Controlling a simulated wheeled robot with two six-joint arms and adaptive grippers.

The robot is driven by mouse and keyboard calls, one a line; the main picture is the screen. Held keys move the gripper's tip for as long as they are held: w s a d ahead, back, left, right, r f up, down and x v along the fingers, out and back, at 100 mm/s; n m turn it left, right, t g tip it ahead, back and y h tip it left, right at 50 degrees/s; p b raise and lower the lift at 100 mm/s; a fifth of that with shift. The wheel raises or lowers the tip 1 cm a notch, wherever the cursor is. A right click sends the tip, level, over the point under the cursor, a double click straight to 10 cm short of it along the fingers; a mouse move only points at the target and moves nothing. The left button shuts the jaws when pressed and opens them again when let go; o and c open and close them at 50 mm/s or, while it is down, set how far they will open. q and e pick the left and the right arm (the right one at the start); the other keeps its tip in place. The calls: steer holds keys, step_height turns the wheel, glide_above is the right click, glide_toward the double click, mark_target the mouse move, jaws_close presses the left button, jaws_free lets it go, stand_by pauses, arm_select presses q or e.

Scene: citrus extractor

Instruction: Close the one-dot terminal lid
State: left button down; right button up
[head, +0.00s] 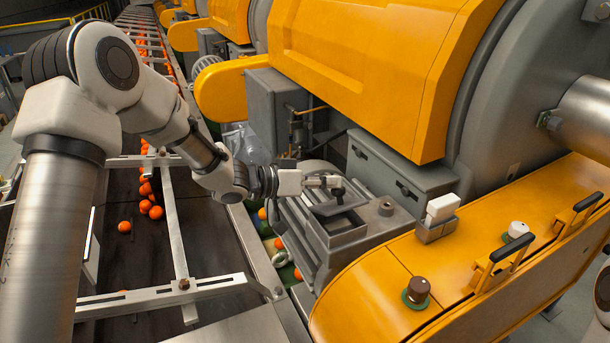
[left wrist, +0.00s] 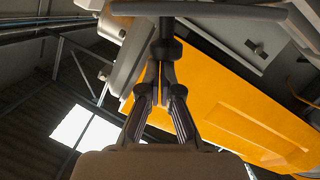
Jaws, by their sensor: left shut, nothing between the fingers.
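A small grey terminal box (head: 338,234) with an open-looking top stands beside the conveyor. Its grey lid (head: 336,207) appears raised and tilted over the opening, with a dark knob on a post (head: 339,194). No dot marking can be made out. My left gripper (head: 333,182) reaches in from the left and is shut and empty at the knob. In the left wrist view the closed fingertips (left wrist: 160,72) are right by the dark knob (left wrist: 166,49), under a grey plate edge (left wrist: 205,12). Whether they touch it cannot be told. My right gripper is not in view.
A closed grey box (head: 400,170) stands behind the lid. A white switch (head: 442,207), a brown knob (head: 419,288) and black handles (head: 508,250) sit on the yellow console (head: 375,290) at right. White frame bars (head: 170,220) cross the conveyor with oranges (head: 146,208).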

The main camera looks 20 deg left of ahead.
mark_target(338, 208)
arm_select(q)
steer(key=shift+s+d+f+m+y+b, duration=0.4)
steer(key=shift+s+d+f+m+b, duration=0.25)
steer(key=shift+d+f+m+b, duration=0.35)
steer(key=shift+s+d, duration=0.15)
steer(key=shift+s, duration=0.2)
steer(key=shift+s+d+f, duration=0.15)
steer(key=shift+d+f, duration=0.05)
steer(key=shift+f, duration=0.2)
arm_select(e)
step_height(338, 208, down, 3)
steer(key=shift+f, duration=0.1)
arm_select(q)
steer(key=shift+r, duration=0.15)
